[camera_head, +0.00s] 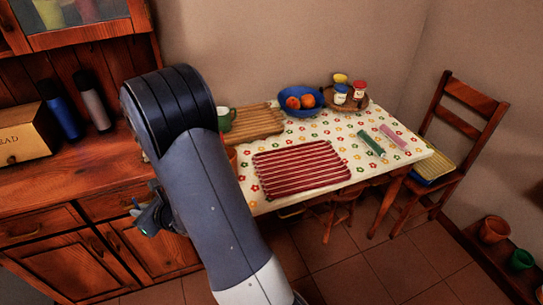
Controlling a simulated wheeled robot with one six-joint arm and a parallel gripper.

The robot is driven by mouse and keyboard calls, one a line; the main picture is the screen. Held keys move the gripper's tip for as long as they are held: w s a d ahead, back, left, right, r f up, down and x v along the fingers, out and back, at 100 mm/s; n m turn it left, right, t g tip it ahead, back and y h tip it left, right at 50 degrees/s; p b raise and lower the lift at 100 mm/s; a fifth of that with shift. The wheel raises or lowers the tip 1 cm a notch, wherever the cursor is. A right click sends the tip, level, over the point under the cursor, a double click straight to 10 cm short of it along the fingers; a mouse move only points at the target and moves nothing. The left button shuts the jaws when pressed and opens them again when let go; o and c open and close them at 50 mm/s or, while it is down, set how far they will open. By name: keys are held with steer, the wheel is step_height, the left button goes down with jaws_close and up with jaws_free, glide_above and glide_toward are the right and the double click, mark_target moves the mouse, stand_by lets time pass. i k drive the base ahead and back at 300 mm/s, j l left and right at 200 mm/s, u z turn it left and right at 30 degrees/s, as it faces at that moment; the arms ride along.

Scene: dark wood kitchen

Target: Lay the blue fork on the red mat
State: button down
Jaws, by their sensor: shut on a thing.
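The red mat (300,169), with pale stripes, lies flat on the white flowered cloth of the table, near its front edge. No fork can be clearly made out on the table or counter. My gripper (148,217) is at the left of my arm, in front of the wooden cabinet and well to the left of the mat. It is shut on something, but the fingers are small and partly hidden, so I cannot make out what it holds.
A blue bowl of fruit (301,101), jars on a round tray (350,96) and a striped wooden board (254,122) stand at the table's back. A green item (371,144) and a pink item (393,137) lie right of the mat. A chair (461,125) stands at the right.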

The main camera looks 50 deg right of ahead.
mark_target(272, 174)
steer(key=k+l, duration=0.2)
steer(key=l, duration=0.25)
steer(key=k+l+u, duration=0.1)
steer(key=l, duration=0.3)
steer(key=k+l+u, duration=0.1)
steer(key=k+l, duration=0.45)
steer(key=l, duration=0.3)
